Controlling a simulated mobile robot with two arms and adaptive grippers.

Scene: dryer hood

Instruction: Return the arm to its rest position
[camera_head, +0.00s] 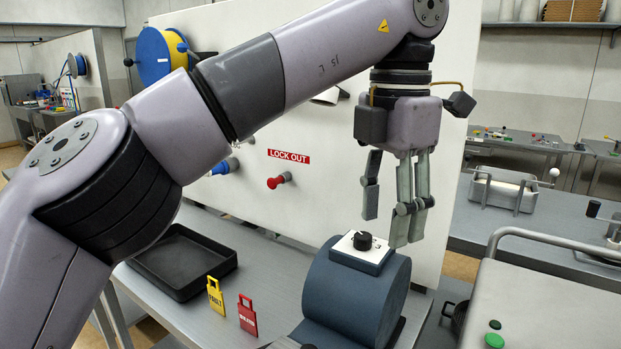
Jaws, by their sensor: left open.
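My left arm comes in from the left and bends over the bench. Its gripper (393,212) hangs down at the upper right of the middle. Its fingers are apart, with nothing between them. The fingertips are above and just behind a blue-grey drum-shaped unit (340,295) with a white plate and a black knob (362,241) on top. Whether the right fingers touch the unit I cannot tell. My right gripper is not in view.
A white upright panel (320,200) with a red "LOCK OUT" label and a red knob (279,180) stands behind the arm. A yellow tag (215,296) and a red tag (247,316) stand on the bench by a black tray (184,262). A grey box (545,305) is at right.

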